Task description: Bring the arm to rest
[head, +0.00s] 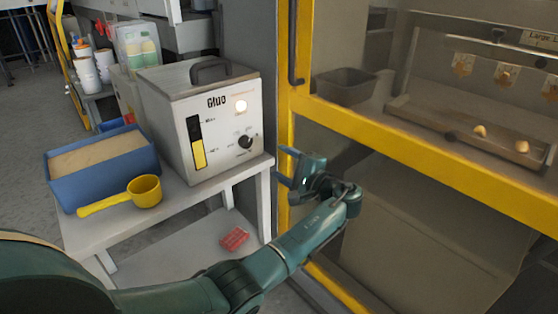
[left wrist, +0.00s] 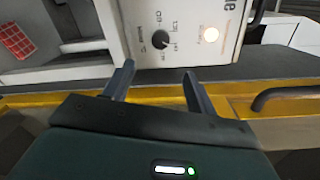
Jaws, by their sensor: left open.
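My left arm reaches in from the lower left of the head view, and its gripper (head: 287,168) hangs in front of the yellow door frame, just right of the small white table. In the left wrist view the two fingers of my left gripper (left wrist: 158,85) stand apart with nothing between them. The glue machine (head: 212,125), a grey-white box with a dial and a lit lamp, stands left of the gripper. It also shows beyond the fingers in the left wrist view (left wrist: 185,45). My right gripper is not in view.
The white table (head: 215,183) also bears a blue bin (head: 65,190) of tan grains and a yellow scoop (head: 145,191). A red item (head: 235,238) lies on its lower shelf. The yellow-framed enclosure (head: 430,150) with a door handle (head: 293,45) closes off the right side.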

